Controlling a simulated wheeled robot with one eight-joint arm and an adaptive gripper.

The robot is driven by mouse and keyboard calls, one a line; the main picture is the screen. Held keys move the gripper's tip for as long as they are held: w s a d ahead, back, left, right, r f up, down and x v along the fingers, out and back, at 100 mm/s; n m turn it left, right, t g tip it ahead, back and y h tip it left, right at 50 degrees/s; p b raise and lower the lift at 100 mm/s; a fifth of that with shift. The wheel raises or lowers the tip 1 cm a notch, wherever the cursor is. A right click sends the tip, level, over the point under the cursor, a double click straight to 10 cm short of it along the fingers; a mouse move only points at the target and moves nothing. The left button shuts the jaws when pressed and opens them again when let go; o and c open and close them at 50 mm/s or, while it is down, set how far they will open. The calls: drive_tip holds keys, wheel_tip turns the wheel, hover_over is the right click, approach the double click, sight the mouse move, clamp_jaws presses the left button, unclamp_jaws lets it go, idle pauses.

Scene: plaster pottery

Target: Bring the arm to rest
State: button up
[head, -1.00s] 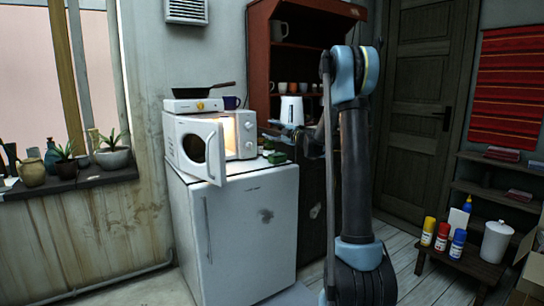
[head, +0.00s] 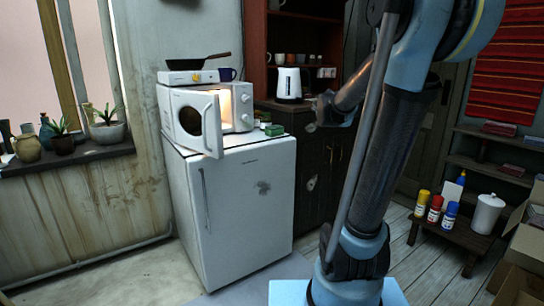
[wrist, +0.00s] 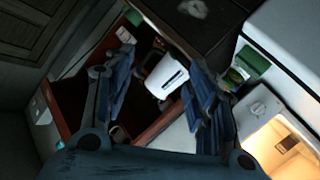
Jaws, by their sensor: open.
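My gripper (head: 322,112) is in the air right of the white fridge and in front of the dark cabinet. In the wrist view its two blue fingers (wrist: 163,72) are spread apart with nothing between them. A white kettle (wrist: 167,77) shows beyond the fingers. My arm is bent, with its thick lower link leaning to the right in the head view. Part of the upper arm is cut off by the top of the head view.
A microwave (head: 236,106) with its door (head: 199,124) open and lit inside stands on the fridge (head: 240,208). A green item (head: 273,131) lies beside it. The kettle (head: 289,84) stands on the cabinet. A low bench (head: 458,233) with bottles is at right.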

drive_tip(key=s+d+f+m+g, duration=0.15)
drive_tip(key=s+f+g, duration=0.25)
drive_tip(key=s+f, duration=0.55)
drive_tip(key=s+d+f+m+g, duration=0.1)
drive_tip(key=s+f+m+g, duration=0.15)
drive_tip(key=s+f, duration=0.65)
drive_tip(key=s+a+f+g+y, duration=0.1)
drive_tip(key=s+a+f+g, duration=0.1)
drive_tip(key=s, duration=0.5)
drive_tip(key=s+a+f+g+y, duration=0.1)
drive_tip(key=s+f, duration=0.3)
drive_tip(key=s, duration=0.4)
drive_tip(key=s+a+f+g, duration=0.2)
drive_tip(key=s+f+g, duration=0.1)
drive_tip(key=s, duration=0.5)
drive_tip(key=shift+a+f+g+y, duration=0.35)
drive_tip(key=shift+f+y, duration=0.05)
drive_tip(key=shift+w+f, duration=0.2)
drive_tip(key=shift+w, duration=0.15)
